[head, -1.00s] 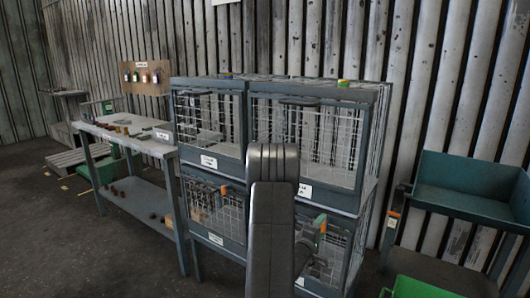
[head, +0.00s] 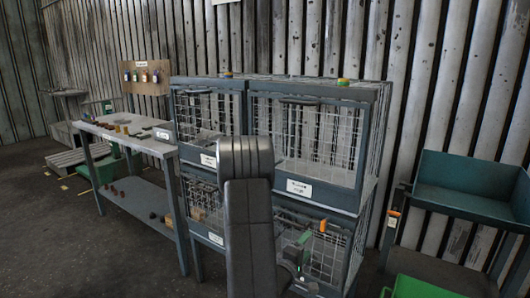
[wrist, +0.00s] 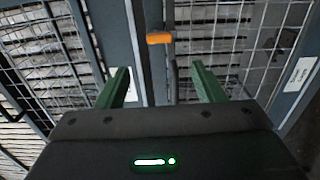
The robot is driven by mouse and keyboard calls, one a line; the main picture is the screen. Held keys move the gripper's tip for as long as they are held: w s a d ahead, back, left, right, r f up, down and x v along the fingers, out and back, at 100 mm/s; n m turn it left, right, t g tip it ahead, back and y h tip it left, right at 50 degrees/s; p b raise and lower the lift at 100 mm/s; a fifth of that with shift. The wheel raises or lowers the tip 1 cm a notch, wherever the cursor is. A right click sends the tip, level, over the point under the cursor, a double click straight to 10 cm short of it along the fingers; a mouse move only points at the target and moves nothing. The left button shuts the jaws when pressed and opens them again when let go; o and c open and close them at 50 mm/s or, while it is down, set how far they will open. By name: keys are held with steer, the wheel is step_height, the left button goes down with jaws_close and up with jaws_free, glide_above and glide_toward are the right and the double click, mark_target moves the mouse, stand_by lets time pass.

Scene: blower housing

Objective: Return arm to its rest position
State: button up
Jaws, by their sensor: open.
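My gripper (wrist: 162,84) is open in the wrist view, with its two green fingers apart and nothing between them. An orange-tipped latch handle (wrist: 160,38) on the cage front is beyond the fingertips, apart from them. In the head view my gripper (head: 303,240) is in front of the lower right cage door, partly hidden behind my dark arm link. An orange latch (head: 323,226) shows just right of the fingers. The wire-fronted cages (head: 318,189) stand in two rows, with labels on their frames.
A workbench (head: 110,133) with small parts stands left of the cages. A teal tray cart (head: 475,180) stands at the right, with a green bin (head: 422,288) low in front of it. Open floor (head: 70,240) lies at the lower left.

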mark_target(321, 228)
steer(key=x, duration=1.2)
steer(key=shift+s, duration=0.1)
steer(key=m, duration=0.4)
steer(key=shift+a+r+m+b, duration=0.1)
steer(key=shift+a+m+b, duration=0.1)
steer(key=shift+m+b, duration=0.15)
steer(key=m+b, duration=0.1)
steer(key=m, duration=0.4)
steer(key=shift+r, duration=0.2)
steer(key=m, duration=0.4)
steer(key=shift+r+m, duration=0.2)
steer(key=shift+m, duration=0.05)
steer(key=shift+r+m, duration=0.15)
steer(key=shift+m, duration=1.75)
steer(key=shift+a, duration=0.1)
